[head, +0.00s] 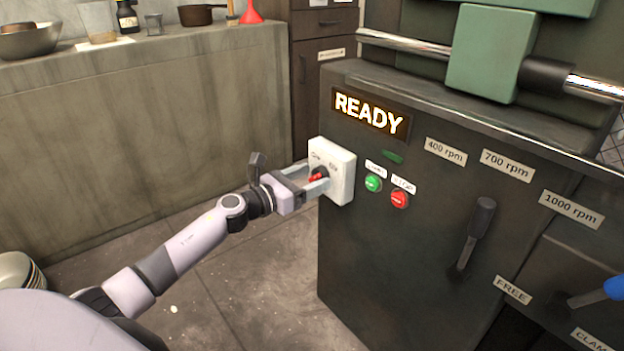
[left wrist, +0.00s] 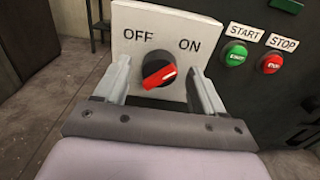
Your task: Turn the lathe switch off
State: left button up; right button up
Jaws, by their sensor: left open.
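The lathe switch is a white box (head: 343,165) on the left edge of the dark lathe cabinet, marked OFF on the left and ON on the right in the left wrist view (left wrist: 215,35). Its round black knob has a red handle (left wrist: 160,76), also seen in the head view (head: 316,177). The handle's white mark is at its right end, slanting up toward ON. My left gripper (head: 309,178) is open, with one finger on each side of the knob; it shows in the left wrist view too (left wrist: 160,75). I cannot tell whether the fingers touch it.
A lit READY sign (head: 371,113) is above the switch. Green START (head: 373,183) and red STOP (head: 400,199) buttons sit close to its right. A speed lever (head: 474,235) and a blue-knobbed lever (head: 612,288) are farther right. The floor left of the cabinet is mostly clear.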

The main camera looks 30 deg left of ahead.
pick_arm(q)
jog(key=shift+w+d, duration=0.15)
jog(key=shift+w, duration=0.3)
jog(key=c, duration=1)
jog(key=shift+c, duration=0.2)
